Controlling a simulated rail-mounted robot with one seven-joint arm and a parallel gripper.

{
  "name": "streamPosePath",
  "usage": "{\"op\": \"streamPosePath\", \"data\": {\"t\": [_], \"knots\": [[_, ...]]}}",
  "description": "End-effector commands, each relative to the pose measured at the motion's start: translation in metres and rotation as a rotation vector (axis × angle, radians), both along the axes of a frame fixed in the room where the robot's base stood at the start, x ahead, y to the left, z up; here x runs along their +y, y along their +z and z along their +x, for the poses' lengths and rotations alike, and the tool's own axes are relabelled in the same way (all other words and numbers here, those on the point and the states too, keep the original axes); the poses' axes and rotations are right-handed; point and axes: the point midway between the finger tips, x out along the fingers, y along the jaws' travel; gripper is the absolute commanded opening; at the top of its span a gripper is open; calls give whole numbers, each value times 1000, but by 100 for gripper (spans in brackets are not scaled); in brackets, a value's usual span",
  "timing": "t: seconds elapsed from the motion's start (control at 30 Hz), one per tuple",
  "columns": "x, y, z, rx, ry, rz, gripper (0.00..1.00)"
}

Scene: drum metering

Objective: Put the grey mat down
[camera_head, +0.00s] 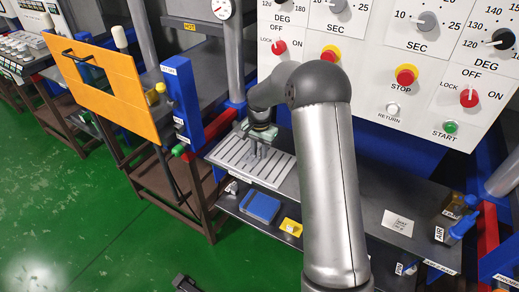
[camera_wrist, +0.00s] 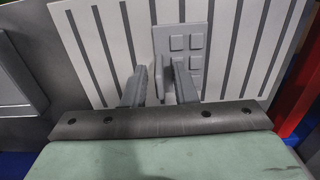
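A small grey mat (camera_wrist: 197,42) with raised square pads shows in the wrist view, lying over the white slotted plate. My gripper (camera_wrist: 160,68) is just above it, its two dark fingers apart with a gap between them. The right finger overlaps the mat's near left part and hides some of it; the left finger is beside the mat's left edge. I see no clear grip on the mat. In the head view my gripper (camera_head: 259,150) points down over the slotted plate (camera_head: 230,158), and the mat cannot be made out clearly there.
The slotted plate lies on a dark bench. Below it, a shelf holds a blue tray (camera_head: 262,207) and a yellow item (camera_head: 291,227). A control panel (camera_head: 385,60) stands behind, and a blue post (camera_head: 183,105) and orange board (camera_head: 105,85) are to the left.

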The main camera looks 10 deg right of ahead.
Motion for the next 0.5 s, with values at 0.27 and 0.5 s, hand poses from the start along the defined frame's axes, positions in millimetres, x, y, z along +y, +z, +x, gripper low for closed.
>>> {"op": "streamPosePath", "data": {"t": [0.27, 0.5], "knots": [[0, 1, 0, 0, 0, 0, 28], [0, 26, 1, -6, 0, -1, 28]]}}
